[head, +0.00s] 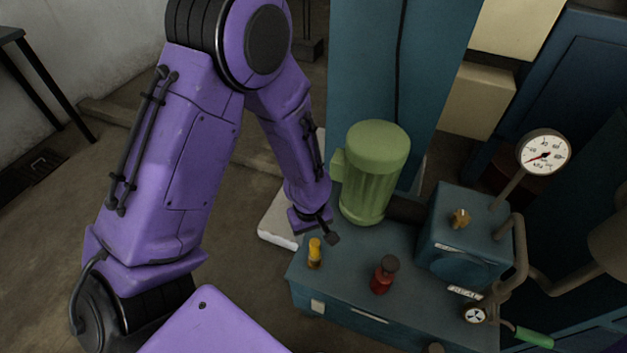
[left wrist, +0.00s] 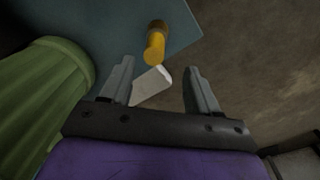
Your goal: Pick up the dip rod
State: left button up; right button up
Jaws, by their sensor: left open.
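The dip rod, with a yellow handle (head: 314,253), stands upright in the top of the blue-green tank (head: 345,298), near its left corner. My left gripper (head: 329,230) is just above and behind the handle in the head view, apart from it. In the left wrist view the yellow handle (left wrist: 155,42) lies ahead of the fingertips, nearer the left finger. The left gripper (left wrist: 160,75) is open with nothing held between its fingers. The rod's lower part is hidden inside the tank. My right gripper is not in view.
A green ribbed motor (head: 374,175) stands close behind the gripper and shows at left in the wrist view. A red fitting with a dark cap (head: 384,275) is right of the dip rod. A gauge (head: 543,152) and pipes rise at right. A white slab (head: 276,224) lies beyond the tank.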

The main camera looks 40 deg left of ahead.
aim_at(315, 242)
pick_arm(q)
jog(key=shift+w+a+r, duration=0.1)
jog(key=shift+w+a, duration=0.05)
jog(key=shift+w, duration=0.15)
jog(key=shift+f+b, duration=0.35)
jog(key=shift+b, duration=0.05)
jog(key=f, duration=0.3)
jog(key=f+b, duration=0.1)
jog(key=f, duration=0.2)
jog(key=f+b, duration=0.1)
jog(key=f, duration=0.2)
jog(key=shift+w+d, duration=0.3)
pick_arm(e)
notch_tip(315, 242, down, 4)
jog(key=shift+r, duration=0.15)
pick_arm(q)
jog(key=shift+c, duration=0.3)
grip_shut()
jog(key=shift+r, duration=0.15)
